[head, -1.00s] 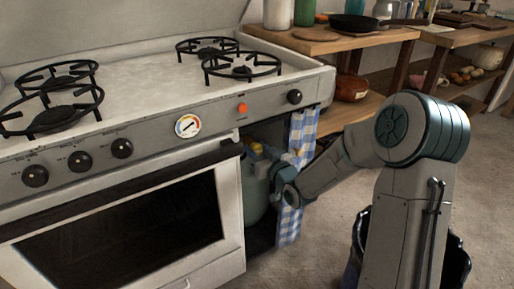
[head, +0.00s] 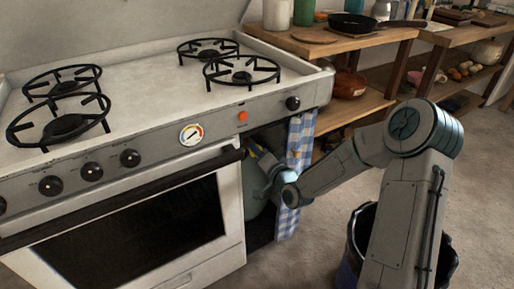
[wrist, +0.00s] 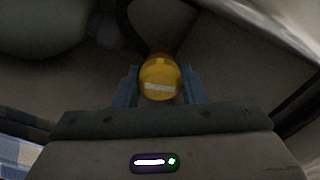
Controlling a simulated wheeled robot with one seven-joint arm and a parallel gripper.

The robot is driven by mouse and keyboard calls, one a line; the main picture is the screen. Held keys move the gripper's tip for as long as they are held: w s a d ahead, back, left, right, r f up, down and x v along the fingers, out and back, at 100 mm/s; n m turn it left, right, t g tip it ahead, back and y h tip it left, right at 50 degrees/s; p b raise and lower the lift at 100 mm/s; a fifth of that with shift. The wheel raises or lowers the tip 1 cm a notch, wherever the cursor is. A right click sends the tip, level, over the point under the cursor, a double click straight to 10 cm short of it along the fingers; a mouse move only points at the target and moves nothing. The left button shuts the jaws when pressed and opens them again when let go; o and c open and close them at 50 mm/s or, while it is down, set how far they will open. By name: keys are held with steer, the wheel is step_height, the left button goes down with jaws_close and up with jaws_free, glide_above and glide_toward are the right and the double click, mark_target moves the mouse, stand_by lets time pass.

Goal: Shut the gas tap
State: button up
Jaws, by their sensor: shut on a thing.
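The gas tap is a round yellow knob with a pale mark, and it sits between my fingers in the wrist view (wrist: 160,75). My gripper (wrist: 160,88) is shut on it, one finger on each side. In the head view my gripper (head: 262,160) reaches into the open bay at the right end of the stove, and its fingertips are hard to make out there. A grey-green gas cylinder (head: 250,192) stands in this bay, partly hidden by the stove front and my wrist. A rounded green-grey body, likely the cylinder, shows at the wrist view's upper left (wrist: 40,28).
The white stove (head: 215,262) stands close on the left of my gripper. A blue checked curtain (head: 299,140) hangs at the bay's right edge, beside my wrist. A wooden shelf (head: 350,110) stands behind my arm. A dark hose (wrist: 128,22) runs near the tap.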

steer(key=shift+s+m+p, duration=0.1)
steer(key=shift+m+p, duration=0.55)
steer(key=shift+m, duration=0.65)
steer(key=shift+f+m, duration=0.1)
steer(key=shift+m, duration=0.2)
steer(key=o, duration=1)
steer(key=p+v, duration=0.3)
steer(key=v, duration=1)
steer(key=shift+s+d, duration=0.25)
steer(key=shift+s, duration=0.05)
